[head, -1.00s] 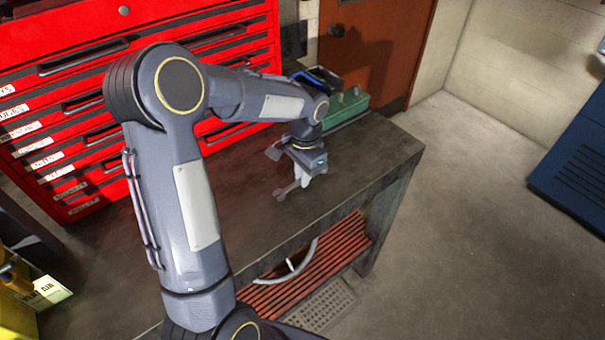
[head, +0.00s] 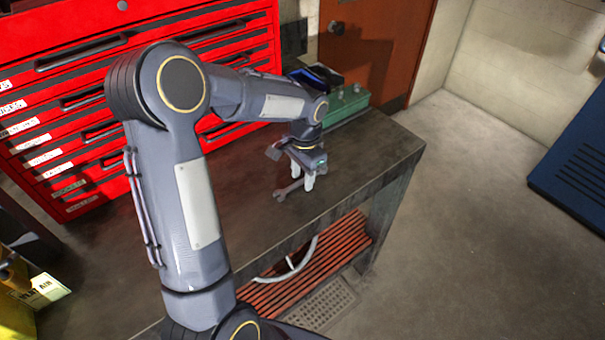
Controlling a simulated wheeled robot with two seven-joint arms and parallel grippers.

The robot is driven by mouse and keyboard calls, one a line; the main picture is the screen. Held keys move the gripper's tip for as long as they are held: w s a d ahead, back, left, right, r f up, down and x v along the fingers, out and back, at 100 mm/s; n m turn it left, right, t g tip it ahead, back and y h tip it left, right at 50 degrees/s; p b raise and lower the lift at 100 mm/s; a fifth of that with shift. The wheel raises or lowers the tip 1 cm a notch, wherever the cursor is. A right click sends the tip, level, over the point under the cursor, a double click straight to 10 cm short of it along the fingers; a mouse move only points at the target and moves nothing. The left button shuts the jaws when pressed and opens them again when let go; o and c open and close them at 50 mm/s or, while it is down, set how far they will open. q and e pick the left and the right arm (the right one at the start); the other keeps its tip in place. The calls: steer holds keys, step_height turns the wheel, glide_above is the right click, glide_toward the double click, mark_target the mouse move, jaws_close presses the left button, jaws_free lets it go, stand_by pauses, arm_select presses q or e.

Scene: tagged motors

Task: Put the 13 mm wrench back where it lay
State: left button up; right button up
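The wrench (head: 283,193) is a small grey tool lying on the dark workbench top (head: 235,205), near the bench's right end. Its open jaw points left, and its other end is partly hidden by my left gripper. No size mark can be read on it. My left gripper (head: 303,178) points down right at the wrench, with its two pale fingers spread apart. It looks open, with the fingers around or just above the wrench's handle; I cannot tell whether they touch it. My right gripper is not in view.
A green case (head: 347,104) stands on the bench behind my gripper, with a blue and black object (head: 318,77) beside it. A red drawer cabinet (head: 60,120) stands behind the bench. The bench top in front of and right of the gripper is clear.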

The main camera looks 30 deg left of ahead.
arm_select(q)
steer(key=shift+r, duration=0.1)
step_height(320, 180, up, 8)
steer(key=shift+w+f, duration=0.15)
steer(key=s+d+r+n+t+h, duration=0.1)
steer(key=s+d+n+t+h, duration=0.1)
steer(key=s, duration=0.9)
steer(key=s+d+r+n+t+h, duration=0.1)
steer(key=s+d+n+t, duration=0.3)
steer(key=s, duration=0.7)
steer(key=shift+s+d+h, duration=0.25)
steer(key=shift+d+h, duration=0.25)
steer(key=shift+d, duration=0.15)
